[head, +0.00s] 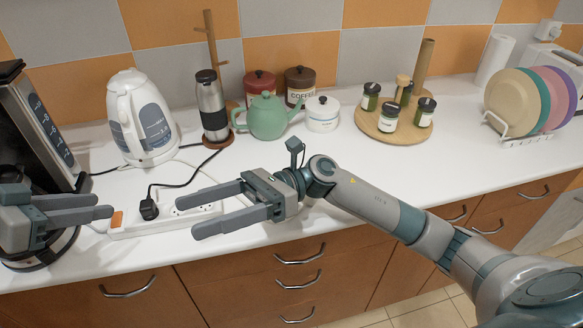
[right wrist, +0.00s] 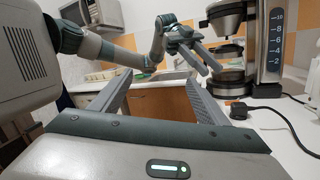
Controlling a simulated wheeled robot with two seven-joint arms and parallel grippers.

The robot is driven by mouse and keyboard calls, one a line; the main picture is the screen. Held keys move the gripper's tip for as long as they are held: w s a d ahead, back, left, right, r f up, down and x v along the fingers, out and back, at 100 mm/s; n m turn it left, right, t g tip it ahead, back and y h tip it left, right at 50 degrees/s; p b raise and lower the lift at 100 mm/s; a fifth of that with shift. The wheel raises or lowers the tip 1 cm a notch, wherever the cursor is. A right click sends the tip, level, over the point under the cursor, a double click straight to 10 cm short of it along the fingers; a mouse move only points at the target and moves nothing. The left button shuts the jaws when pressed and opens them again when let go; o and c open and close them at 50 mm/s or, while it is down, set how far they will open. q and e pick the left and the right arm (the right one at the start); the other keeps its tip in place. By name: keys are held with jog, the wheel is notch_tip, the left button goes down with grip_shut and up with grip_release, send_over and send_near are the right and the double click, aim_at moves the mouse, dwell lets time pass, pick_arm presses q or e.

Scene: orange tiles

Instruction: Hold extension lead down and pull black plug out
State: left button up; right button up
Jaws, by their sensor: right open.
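The white extension lead (head: 150,230) lies along the counter's front edge, with an orange switch (head: 117,219) at its left end. The black plug (head: 149,209) sits in it near that end, its cord running back and right. The plug also shows in the right wrist view (right wrist: 238,110). My right gripper (head: 187,217) is open and empty over the lead's right part, fingers pointing left, right of the plug. My left gripper (head: 103,206) is left of the lead, its fingers pointing right and apart, with nothing between them. It also shows in the right wrist view (right wrist: 214,71).
A coffee machine (head: 40,120) stands at the far left, close to my left gripper. A white kettle (head: 140,118), steel flask (head: 211,105), green teapot (head: 267,117) and canisters stand behind the lead. Drawers (head: 300,280) are below the front edge. The counter's right middle is clear.

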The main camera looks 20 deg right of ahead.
aim_at(224, 211)
jog(key=w+d+f+t+h, duration=0.1)
jog(key=w+d+f+h, duration=0.1)
jog(key=d, duration=0.4)
jog(key=w+d+f+t+h, duration=0.2)
jog(key=w+d, duration=0.2)
jog(key=d, duration=0.3)
jog(key=w+d+f+t+h, duration=0.1)
jog(key=w+d+f+h, duration=0.1)
jog(key=d, duration=0.5)
jog(key=shift+w+d+f+t+h, duration=0.1)
jog(key=shift+w+f+t+h, duration=0.1)
jog(key=shift+w, duration=0.25)
jog(key=shift+w+d+f+t+h, duration=0.1)
jog(key=shift+w+t, duration=0.1)
jog(key=shift+w, duration=0.2)
jog(key=shift+a, duration=0.15)
jog(key=x, duration=1.7)
jog(key=shift+a, duration=0.15)
jog(key=shift+c, duration=0.6)
jog(key=c, duration=1.3)
jog(key=shift+o, duration=0.2)
